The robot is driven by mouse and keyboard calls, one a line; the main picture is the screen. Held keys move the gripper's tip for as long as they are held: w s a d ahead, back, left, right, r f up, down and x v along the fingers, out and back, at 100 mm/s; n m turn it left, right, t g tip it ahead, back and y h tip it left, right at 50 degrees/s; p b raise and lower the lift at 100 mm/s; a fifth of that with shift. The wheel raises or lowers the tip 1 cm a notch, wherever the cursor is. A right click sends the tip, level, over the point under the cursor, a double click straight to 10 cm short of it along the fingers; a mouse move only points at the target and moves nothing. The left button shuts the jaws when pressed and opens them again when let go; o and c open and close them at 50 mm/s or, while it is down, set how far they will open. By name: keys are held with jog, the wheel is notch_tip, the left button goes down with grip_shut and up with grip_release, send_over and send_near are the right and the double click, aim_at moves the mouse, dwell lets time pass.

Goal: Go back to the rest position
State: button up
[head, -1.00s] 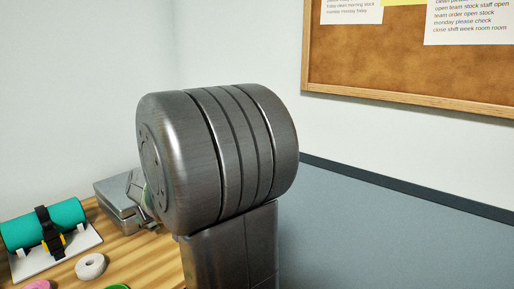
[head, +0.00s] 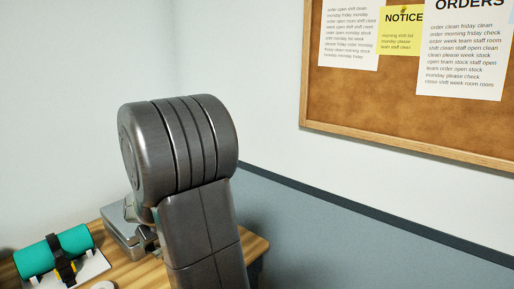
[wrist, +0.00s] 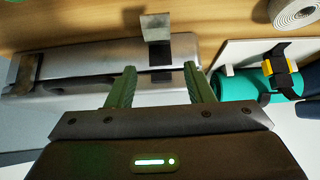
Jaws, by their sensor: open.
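My gripper (wrist: 159,68) shows in the wrist view with its two green fingers apart and nothing between them. Its fingertips point at a grey metal box (wrist: 75,62) with a bright upright metal tab (wrist: 155,28) at its edge. I cannot tell the exact gap between the fingertips and the box. In the head view the metal box (head: 118,238) stands on the wooden table, partly behind my arm. My gripper is hidden there by my arm.
A teal roll (head: 52,252) with a black strap and yellow buckle lies on a white plate (head: 93,268) left of the box. A white ring (wrist: 292,12) lies on the wooden table (head: 140,272). A cork notice board (head: 400,105) hangs on the wall at right.

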jog(key=shift+w+a+r+h+p, duration=0.2)
jog(key=shift+r+h+p, duration=0.1)
jog(key=shift+p, duration=0.9)
jog(key=shift+f, duration=0.15)
